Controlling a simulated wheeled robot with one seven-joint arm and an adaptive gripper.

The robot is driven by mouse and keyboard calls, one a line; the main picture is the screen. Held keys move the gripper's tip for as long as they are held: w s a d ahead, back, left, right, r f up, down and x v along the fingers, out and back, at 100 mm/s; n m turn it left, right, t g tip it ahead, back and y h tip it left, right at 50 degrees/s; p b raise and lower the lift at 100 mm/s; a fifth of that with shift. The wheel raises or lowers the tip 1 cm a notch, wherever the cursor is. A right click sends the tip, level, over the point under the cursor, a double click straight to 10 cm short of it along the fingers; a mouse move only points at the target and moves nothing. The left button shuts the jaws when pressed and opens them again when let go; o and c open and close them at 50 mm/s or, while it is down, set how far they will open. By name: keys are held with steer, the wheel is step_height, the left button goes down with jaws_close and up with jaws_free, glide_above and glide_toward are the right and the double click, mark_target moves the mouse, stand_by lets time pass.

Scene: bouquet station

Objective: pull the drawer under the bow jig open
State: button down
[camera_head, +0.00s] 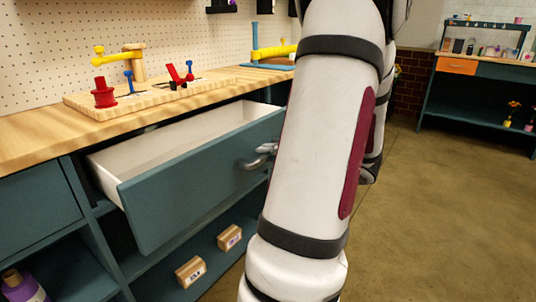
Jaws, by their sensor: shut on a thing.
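The teal drawer (190,195) under the worktop is pulled well out, and its pale inside looks empty where it shows. The bow jig (88,108), a wooden board with a red spool, a yellow arm on a post and small blue and red pegs, sits on the worktop above it. The drawer's grey metal handle (248,163) is on the front panel. My gripper (268,149) is shut on the handle; only its tip shows, because my white arm hides the rest. My arm also hides the drawer's right end.
The wooden worktop (30,140) runs along a pegboard wall. Two small boxes (190,271) (229,237) lie on the shelf below the drawer. A purple bottle (22,288) is at lower left. Another bench (490,72) stands at far right. The floor (440,210) on the right is clear.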

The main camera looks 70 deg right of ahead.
steer(key=c, duration=1.6)
jaws_free()
steer(key=shift+o, duration=0.2)
steer(key=v, duration=1.2)
steer(key=shift+w, duration=0.1)
